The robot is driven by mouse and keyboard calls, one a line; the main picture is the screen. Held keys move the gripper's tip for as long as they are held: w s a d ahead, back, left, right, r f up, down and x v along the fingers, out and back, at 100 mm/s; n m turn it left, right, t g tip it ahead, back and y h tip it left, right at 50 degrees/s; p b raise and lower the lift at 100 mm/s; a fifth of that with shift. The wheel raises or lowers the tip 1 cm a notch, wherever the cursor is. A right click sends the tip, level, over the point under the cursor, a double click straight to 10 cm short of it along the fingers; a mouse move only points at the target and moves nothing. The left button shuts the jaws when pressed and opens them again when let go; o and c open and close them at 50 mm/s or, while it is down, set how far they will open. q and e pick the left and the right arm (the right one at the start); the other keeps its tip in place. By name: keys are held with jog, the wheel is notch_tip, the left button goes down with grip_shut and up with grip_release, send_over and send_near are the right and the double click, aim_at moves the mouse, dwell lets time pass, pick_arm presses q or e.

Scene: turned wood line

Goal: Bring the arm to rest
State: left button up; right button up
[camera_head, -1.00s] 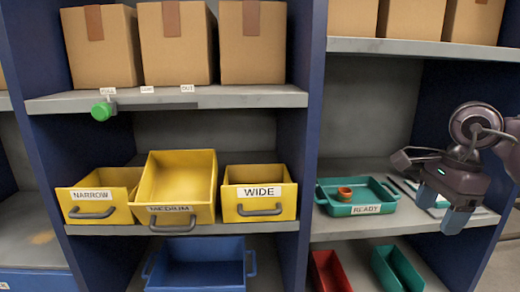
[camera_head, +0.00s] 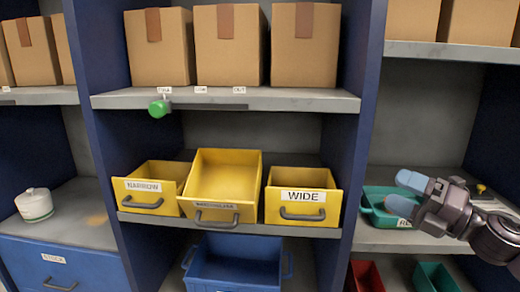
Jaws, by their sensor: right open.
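My right gripper (camera_head: 399,193) comes in from the right, in front of the right-hand shelf. Its two blue-tipped fingers point left and stand apart with nothing between them. It hides much of the green tray (camera_head: 372,206) behind it, whose label is mostly covered. I cannot tell whether it touches the tray. My left gripper is not in view.
Yellow bins marked NARROW (camera_head: 145,186), MEDIUM (camera_head: 223,206) and WIDE (camera_head: 302,208) stand on the middle shelf; MEDIUM is tipped forward. A blue bin (camera_head: 238,270) is below. A white lidded pot (camera_head: 34,205) stands left. A blue upright (camera_head: 365,120) separates the bays.

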jog(key=s+d+f+m+t+h+p, duration=0.1)
jog(key=s+d+f+m+t+h, duration=0.15)
jog(key=f+m+h, duration=0.65)
jog(key=s+d+f+m+t+h, duration=0.15)
jog(key=s+f+m+h, duration=0.25)
jog(key=f+m, duration=1.05)
jog(key=s+a+f+m+g+h+p, duration=0.1)
jog(key=s+a+f+m+g, duration=0.1)
jog(key=s+f, duration=0.6)
jog(key=s+a+f+m+g+h, duration=0.1)
jog(key=s+f+m+g, duration=0.2)
jog(key=s, duration=1)
notch_tip(320, 180, down, 6)
jog(key=m, duration=0.3)
jog(key=shift+s+a+r+g+h+p, duration=0.2)
jog(key=shift+a+g+h+p, duration=0.1)
jog(key=shift+a+g+p, duration=0.1)
